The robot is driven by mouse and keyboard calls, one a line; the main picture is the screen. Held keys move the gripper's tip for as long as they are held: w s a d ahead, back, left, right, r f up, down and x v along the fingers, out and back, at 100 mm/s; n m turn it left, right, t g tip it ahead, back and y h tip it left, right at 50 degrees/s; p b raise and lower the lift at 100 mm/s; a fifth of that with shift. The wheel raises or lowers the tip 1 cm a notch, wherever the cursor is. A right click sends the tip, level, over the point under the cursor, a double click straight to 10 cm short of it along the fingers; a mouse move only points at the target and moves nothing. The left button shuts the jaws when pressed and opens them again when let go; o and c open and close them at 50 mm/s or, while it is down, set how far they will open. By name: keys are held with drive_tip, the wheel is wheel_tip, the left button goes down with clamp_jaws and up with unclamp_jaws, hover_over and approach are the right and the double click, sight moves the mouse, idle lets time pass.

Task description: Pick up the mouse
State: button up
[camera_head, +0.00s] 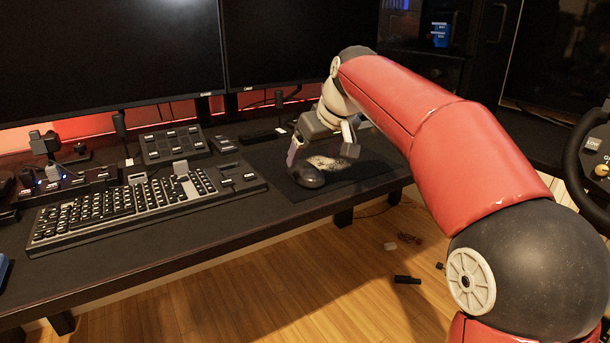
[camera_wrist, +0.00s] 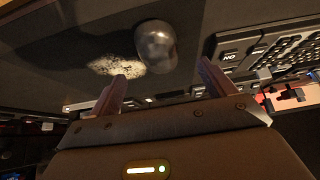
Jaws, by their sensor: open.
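The mouse (camera_head: 307,176) is dark and rounded and sits on the dark mouse pad (camera_head: 352,188) near the desk's front edge. It also shows in the wrist view (camera_wrist: 156,46), at the upper middle. My gripper (camera_head: 322,150) is above the pad, just behind and over the mouse in the head view. In the wrist view my gripper (camera_wrist: 162,86) has its two fingers spread apart with nothing between them. The mouse lies beyond the fingertips, roughly in line with the gap. I cannot tell the exact height between fingers and mouse.
A keyboard (camera_head: 140,208) lies left of the mouse, with a button box (camera_head: 170,145) behind it. A pale patterned patch (camera_wrist: 117,66) is on the pad beside the mouse. Monitors (camera_head: 110,50) stand at the back. A steering wheel (camera_head: 590,165) is at the far right.

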sight(307, 166)
drive_tip(key=x, duration=0.6)
drive_tip(key=shift+r, duration=0.1)
drive_tip(key=c, duration=1.1)
